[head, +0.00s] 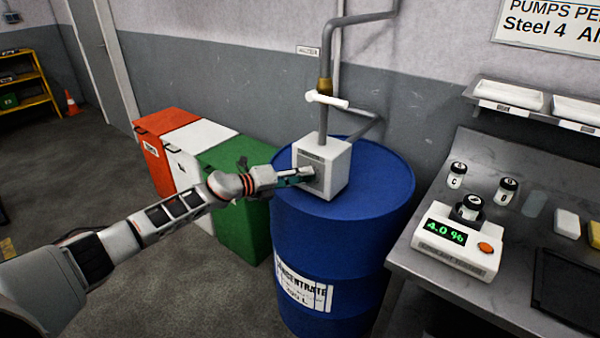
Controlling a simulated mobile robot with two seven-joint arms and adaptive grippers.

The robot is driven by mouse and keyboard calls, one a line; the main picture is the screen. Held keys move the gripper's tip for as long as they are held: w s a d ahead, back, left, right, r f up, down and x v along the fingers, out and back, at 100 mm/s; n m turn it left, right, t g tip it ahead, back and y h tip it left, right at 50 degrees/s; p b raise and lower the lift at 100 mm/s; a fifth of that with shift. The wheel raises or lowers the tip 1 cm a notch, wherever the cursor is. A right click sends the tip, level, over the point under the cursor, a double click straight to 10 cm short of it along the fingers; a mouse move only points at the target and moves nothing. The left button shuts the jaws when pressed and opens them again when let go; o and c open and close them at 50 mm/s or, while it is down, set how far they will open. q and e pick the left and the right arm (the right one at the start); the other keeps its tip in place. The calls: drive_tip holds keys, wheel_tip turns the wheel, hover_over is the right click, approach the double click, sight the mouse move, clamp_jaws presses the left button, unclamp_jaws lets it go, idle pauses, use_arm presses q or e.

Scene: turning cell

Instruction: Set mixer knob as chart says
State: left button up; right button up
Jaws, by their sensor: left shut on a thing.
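The mixer is a white box (338,168) on top of the blue concentrate drum (345,235), with a pipe rising from it. My left gripper (306,176) is at the grey front face of the mixer, shut on the mixer knob. The fingers hide the knob, so its setting cannot be read. The chart (548,30) on the wall at the top right shows "PUMPS PE..." and "Steel 4 Al..."; its right side is cut off. A white meter (455,245) on the bench reads 4.0 %. My right gripper is not in view.
Orange, white and green bins (235,160) stand left of the drum, behind my left arm. The steel bench (410,235) on the right holds small jars and a dark tray (570,285). A shelf with white trays (510,97) hangs above it.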

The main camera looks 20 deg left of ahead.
use_arm(q)
drive_tip(key=shift+f, duration=0.1)
idle(0.4)
drive_tip(key=o, duration=1.1)
drive_tip(key=v, duration=1.2)
drive_tip(key=shift+d, duration=0.1)
